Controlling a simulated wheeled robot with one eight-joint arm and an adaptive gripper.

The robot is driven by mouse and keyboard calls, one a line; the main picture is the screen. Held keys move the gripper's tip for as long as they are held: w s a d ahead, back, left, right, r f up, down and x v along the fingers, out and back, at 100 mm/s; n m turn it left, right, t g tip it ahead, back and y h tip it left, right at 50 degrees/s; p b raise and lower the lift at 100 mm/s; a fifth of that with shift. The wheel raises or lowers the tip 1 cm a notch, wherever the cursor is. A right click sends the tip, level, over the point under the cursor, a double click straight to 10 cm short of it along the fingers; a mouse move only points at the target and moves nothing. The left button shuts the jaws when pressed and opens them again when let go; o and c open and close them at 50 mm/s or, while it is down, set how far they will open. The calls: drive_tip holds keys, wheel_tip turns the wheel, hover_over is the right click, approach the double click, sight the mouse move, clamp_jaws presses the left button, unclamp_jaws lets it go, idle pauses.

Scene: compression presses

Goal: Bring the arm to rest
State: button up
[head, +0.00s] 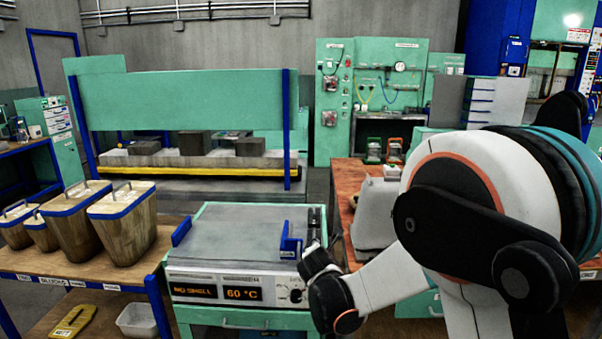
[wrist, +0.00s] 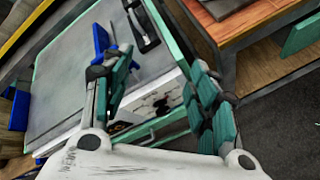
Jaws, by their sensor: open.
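My arm (head: 470,165) fills the right side of the head view, bent, with its white forearm reaching left and down to dark joints at the right front corner of the heated press (head: 230,238). My gripper (wrist: 158,65) shows in the wrist view, its two green-padded fingers spread with nothing between them. It hangs over the press's front right edge, and the press (wrist: 75,75) lies behind the left finger. I cannot make out the fingers in the head view. The press display reads "NO SHELL" and 60 °C.
Wooden bins with blue rims (head: 125,222) stand on the left bench, a yellow item (head: 73,321) and a white tray (head: 137,320) below. A wooden bench (head: 345,180) stands right of the press, close to my arm. Dark floor (wrist: 285,115) shows open in the wrist view.

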drive_tip(key=s+d+r+m+g, duration=0.1)
drive_tip(key=s+d+r+m, duration=0.4)
drive_tip(key=s+m, duration=0.3)
drive_tip(key=s+d+r+m+g, duration=0.2)
drive_tip(key=s+d+r+m, duration=0.35)
drive_tip(key=s, duration=0.45)
drive_tip(key=s+d+f+m+g, duration=0.1)
drive_tip(key=s+d+m, duration=0.1)
drive_tip(key=s+m, duration=0.4)
drive_tip(key=s+d+m+y, duration=0.1)
drive_tip(key=s+m, duration=0.6)
drive_tip(key=s, duration=0.8)
drive_tip(key=shift+d+f+g, duration=0.4)
drive_tip(key=shift+d, duration=0.25)
